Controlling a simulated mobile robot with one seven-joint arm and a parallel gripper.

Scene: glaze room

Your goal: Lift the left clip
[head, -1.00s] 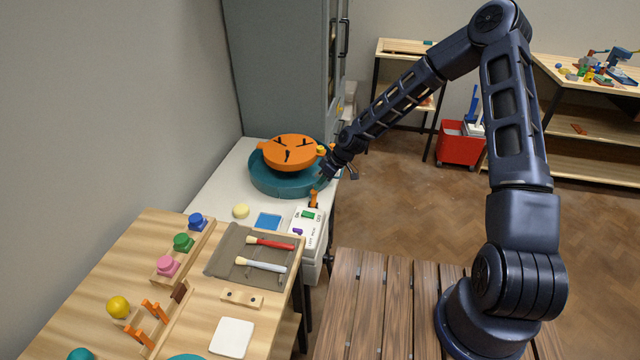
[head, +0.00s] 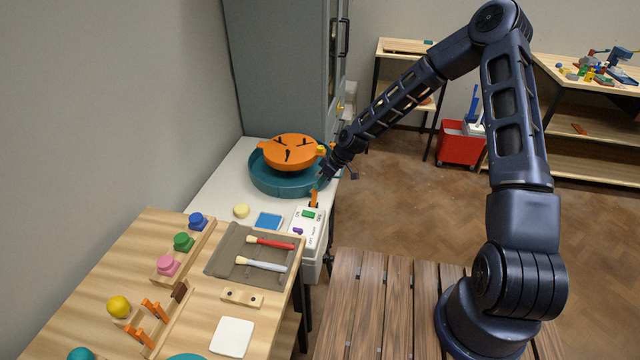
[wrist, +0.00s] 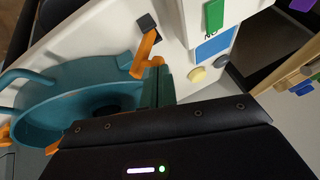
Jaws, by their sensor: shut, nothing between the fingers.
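An orange upright clip-like piece (head: 314,197) stands beside the teal pan (head: 290,188), near the white control box. It also shows close up in the wrist view (wrist: 145,52), with a dark block at its upper end. I cannot tell for sure whether it is the left clip. My gripper (wrist: 157,84) is shut and empty, its teal fingers right at the lower end of the orange piece; whether they touch is unclear. In the head view my gripper (head: 326,173) is at the pan's right edge, its fingertips partly hidden.
An orange disc (head: 291,151) with black marks sits over the pan. The white box (head: 307,229) carries a green switch. A yellow sponge-like disc (head: 241,211) and blue pad (head: 268,221) lie near. The wooden table holds brushes, colored knobs and orange pegs. A grey cabinet (head: 280,70) stands behind.

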